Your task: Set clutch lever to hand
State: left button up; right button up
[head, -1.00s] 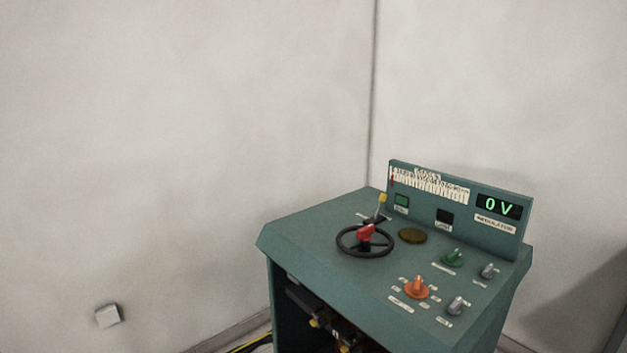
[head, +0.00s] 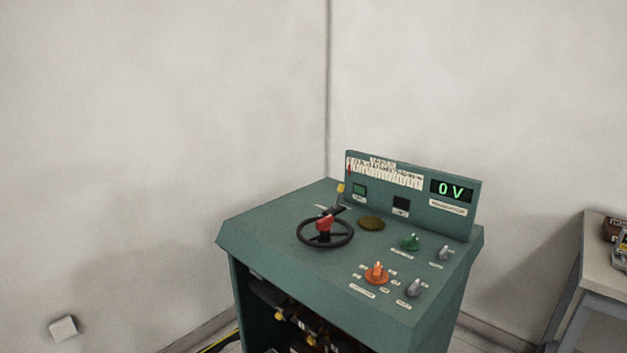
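A green control console (head: 270,215) stands in the corner of the room, in the middle of the head view. A small lever with a yellow knob (head: 341,188) stands up from its top, just behind the handwheel; it looks like the clutch lever, and its label is too small to read. The black handwheel (head: 325,233) with a red hub lies in front of the lever. Neither of my grippers shows in the view.
The console top also carries an orange knob (head: 376,273), a green knob (head: 410,242) and two grey knobs. A table (head: 600,262) with objects stands at the right. Walls close in behind the console.

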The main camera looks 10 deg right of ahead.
aim_at(340, 187)
jog(key=i+l, duration=0.1)
jog(key=l, duration=0.25)
jog(key=i+l, duration=0.1)
jog(key=l, duration=0.25)
jog(key=i+l, duration=0.1)
jog(key=l, duration=0.25)
jog(key=i+l, duration=0.1)
jog(key=l, duration=0.25)
jog(key=i+l, duration=0.15)
jog(key=l, duration=0.2)
jog(key=l+u, duration=0.1)
jog(key=u, duration=1.45)
